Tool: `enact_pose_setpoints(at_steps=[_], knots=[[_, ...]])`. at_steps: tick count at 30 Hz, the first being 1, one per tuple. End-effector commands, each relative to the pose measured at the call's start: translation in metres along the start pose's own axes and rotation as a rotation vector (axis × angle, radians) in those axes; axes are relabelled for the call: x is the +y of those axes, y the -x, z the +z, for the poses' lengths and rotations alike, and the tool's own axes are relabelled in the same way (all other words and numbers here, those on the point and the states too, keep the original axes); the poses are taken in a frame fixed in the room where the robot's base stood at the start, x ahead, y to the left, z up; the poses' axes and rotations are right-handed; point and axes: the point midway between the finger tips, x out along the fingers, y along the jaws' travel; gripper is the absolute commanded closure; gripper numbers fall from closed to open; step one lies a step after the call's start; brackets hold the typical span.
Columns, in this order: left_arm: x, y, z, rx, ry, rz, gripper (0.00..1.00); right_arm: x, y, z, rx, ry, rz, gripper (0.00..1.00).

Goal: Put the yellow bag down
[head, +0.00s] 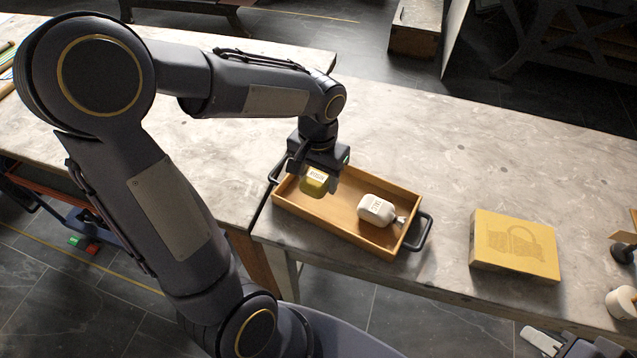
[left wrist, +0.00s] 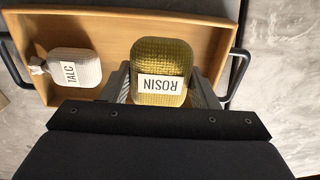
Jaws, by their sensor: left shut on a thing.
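The yellow bag (head: 314,181), labelled ROSIN, is held by my left gripper (head: 316,170) over the left half of a wooden tray (head: 337,228) with black handles. In the left wrist view the yellow bag (left wrist: 161,72) sits between the two fingers, its label facing the camera. I cannot tell whether its underside touches the tray floor. A white bag (head: 376,210) labelled TALC lies in the right half of the tray; it also shows in the left wrist view (left wrist: 74,67). Part of my right gripper (head: 570,343) shows at the bottom right corner; its fingertips are unclear.
The tray stands at the front edge of a pale stone-topped table (head: 440,130). A yellow block (head: 514,245) with a printed picture lies to the right of the tray. A white round item (head: 622,302) is at the far right. The table behind the tray is clear.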

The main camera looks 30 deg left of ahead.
Motion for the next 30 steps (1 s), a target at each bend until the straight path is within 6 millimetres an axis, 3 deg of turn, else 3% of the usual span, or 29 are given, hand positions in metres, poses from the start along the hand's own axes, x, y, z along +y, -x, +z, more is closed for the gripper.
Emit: enact_pose_setpoints(at_steps=[10, 15, 29, 30], knots=[[-0.015, -0.032, -0.021, -0.001, 0.001, 0.0, 0.71, 0.001, -0.002, 0.001, 0.0, 0.0, 0.0, 0.68], [-0.014, -0.056, -0.021, -0.002, 0.0, 0.0, 0.71, 0.002, -0.005, 0.003, 0.0, 0.0, 0.0, 0.68], [-0.014, -0.065, -0.021, 0.002, 0.0, 0.0, 0.71, 0.004, -0.009, 0.004, 0.0, 0.0, 0.0, 0.68], [-0.014, -0.064, -0.021, 0.002, 0.0, 0.0, 0.42, 0.003, -0.007, 0.004, 0.0, 0.0, 0.0, 0.68]])
